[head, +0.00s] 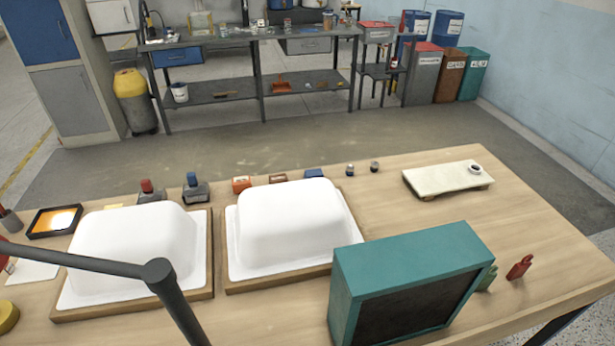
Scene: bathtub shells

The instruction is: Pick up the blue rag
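No cloth is clearly recognisable as a blue rag. A small flat blue item (314,173) lies on the wooden table behind the right white shell; it is too small to tell whether it is cloth. Two upturned white bathtub shells, left (132,245) and right (292,225), rest on wood-edged boards. The right shell stands just in front of the blue item. Neither of my grippers is in view.
A teal box (410,265) with a dark front stands at the table's front right, beside a red item (519,267). A dark jointed bar (90,262) crosses the left shell. A pale slab (446,180) lies back right. Small bottles (195,188) line the back.

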